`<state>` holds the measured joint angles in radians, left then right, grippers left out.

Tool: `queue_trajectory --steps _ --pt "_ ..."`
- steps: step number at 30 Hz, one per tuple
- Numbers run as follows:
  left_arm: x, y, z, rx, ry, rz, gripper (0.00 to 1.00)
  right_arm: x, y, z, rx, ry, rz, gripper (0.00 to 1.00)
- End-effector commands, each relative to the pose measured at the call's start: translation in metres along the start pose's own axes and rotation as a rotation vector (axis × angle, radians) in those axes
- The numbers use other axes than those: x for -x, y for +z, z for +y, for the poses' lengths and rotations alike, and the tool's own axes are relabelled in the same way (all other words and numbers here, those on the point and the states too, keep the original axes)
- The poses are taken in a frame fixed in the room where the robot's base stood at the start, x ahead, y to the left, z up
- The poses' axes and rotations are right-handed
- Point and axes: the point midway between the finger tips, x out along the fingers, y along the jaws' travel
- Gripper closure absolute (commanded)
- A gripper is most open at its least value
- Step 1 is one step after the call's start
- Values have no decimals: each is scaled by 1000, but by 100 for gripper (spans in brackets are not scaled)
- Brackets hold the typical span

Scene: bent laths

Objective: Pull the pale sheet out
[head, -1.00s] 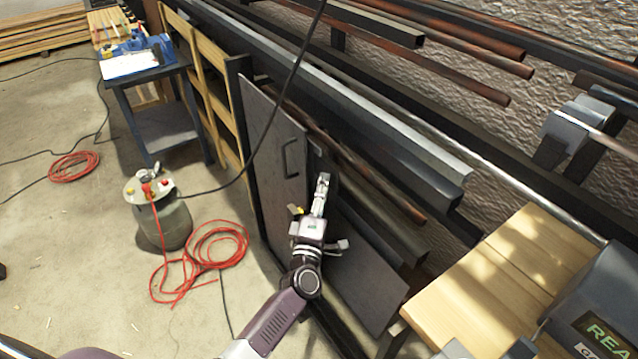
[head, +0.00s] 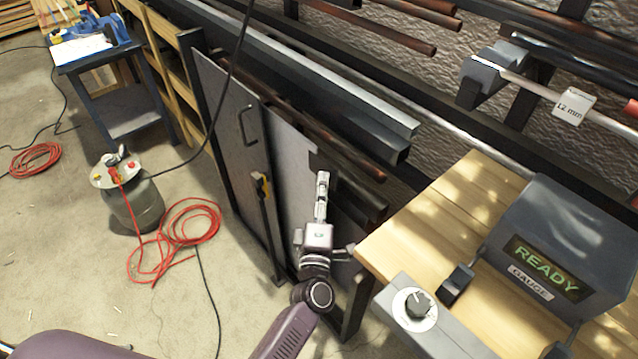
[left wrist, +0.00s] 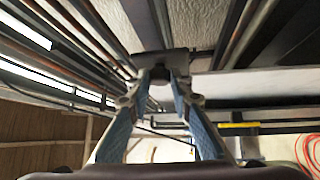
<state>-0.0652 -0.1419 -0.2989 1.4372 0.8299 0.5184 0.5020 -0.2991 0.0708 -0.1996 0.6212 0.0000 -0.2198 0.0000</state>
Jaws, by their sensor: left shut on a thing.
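The pale sheet (head: 289,150) stands upright in the rack, part of it showing to the right of a grey sheet with a black handle (head: 230,145) that covers the rest. My left gripper (head: 322,182) is at the pale sheet's upper right corner, shut on a dark piece there. In the left wrist view the fingers (left wrist: 165,78) close on this dark piece (left wrist: 165,62); I cannot tell for sure how it joins the sheet. My right gripper is not in view.
A post with a yellow-and-black catch (head: 262,186) stands in front of the sheets. A wooden bench (head: 440,215) with a READY gauge box (head: 560,235) is close on the right. A red hose (head: 180,235) and a grey canister (head: 135,205) are on the floor at left.

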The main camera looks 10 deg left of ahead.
Motion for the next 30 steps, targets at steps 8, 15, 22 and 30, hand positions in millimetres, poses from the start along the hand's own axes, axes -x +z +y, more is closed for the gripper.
queue_trajectory --steps 8,15,22,30 --pt "0 1 -1 2 -3 -2 69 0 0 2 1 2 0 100" --pt "0 0 -1 1 -1 -1 63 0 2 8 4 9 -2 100" --pt "10 0 -2 0 -3 -1 63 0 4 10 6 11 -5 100" --pt "65 0 -2 -1 -5 -2 63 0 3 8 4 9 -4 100"
